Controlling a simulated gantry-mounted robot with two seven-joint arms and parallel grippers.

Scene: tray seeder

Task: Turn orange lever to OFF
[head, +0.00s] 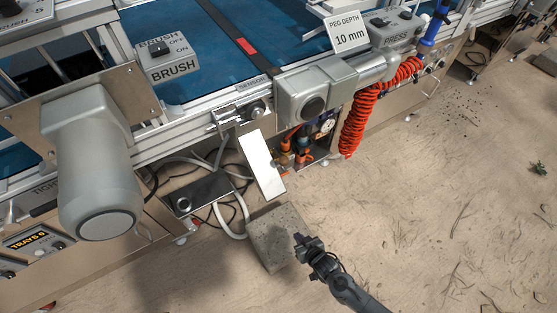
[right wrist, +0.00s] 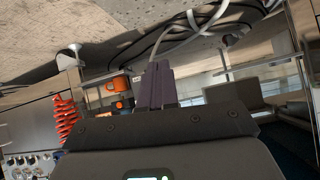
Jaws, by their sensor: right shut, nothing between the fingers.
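Small orange parts (head: 285,146), where an orange lever may be, show in the open bay under the machine's front rail. They are partly hidden and too small to read a lever position or an OFF mark. In the right wrist view, orange parts (right wrist: 122,84) show beyond the fingers and to their left. My right gripper (head: 299,239) is shut and empty. It is over the concrete block, apart from the orange parts, which are above it in the head view. Its dark fingers (right wrist: 157,84) are together in the wrist view. My left gripper is not in view.
A concrete block (head: 277,231) stands on the sandy floor. A white panel (head: 261,166) hangs left of the bay, with pale hoses beside it. A coiled red hose (head: 362,115) hangs to the right. The floor at the right is mostly free.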

